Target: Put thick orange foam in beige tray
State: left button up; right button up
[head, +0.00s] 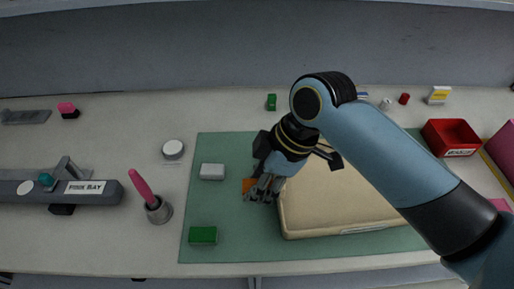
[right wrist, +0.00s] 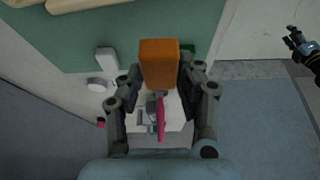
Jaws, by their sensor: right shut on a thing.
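My right gripper (head: 262,192) is shut on the thick orange foam (head: 248,185), just left of the beige tray (head: 300,222) over the green mat. In the right wrist view the orange foam (right wrist: 159,62) sits between the fingertips of the right gripper (right wrist: 160,80). The tray's beige edge (right wrist: 80,4) shows at the top of that view. My arm hides part of the tray in the head view. My left gripper (right wrist: 298,40) shows small at the right edge of the right wrist view; its jaws are too small to read.
The green mat (head: 225,160) also bears a white block (head: 212,171) and a green block (head: 203,235). A pink-handled tool in a holder (head: 157,209) and the grey bay (head: 90,188) stand to the left. A red bin (head: 450,135) is at the right.

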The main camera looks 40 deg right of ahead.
aim_at(315, 187)
jog(key=k+l+u, duration=0.15)
jog(key=l, duration=0.25)
jog(key=k+l+u, duration=0.15)
jog(key=l, duration=0.25)
jog(key=k+l+u, duration=0.15)
jog(key=k+l, duration=0.15)
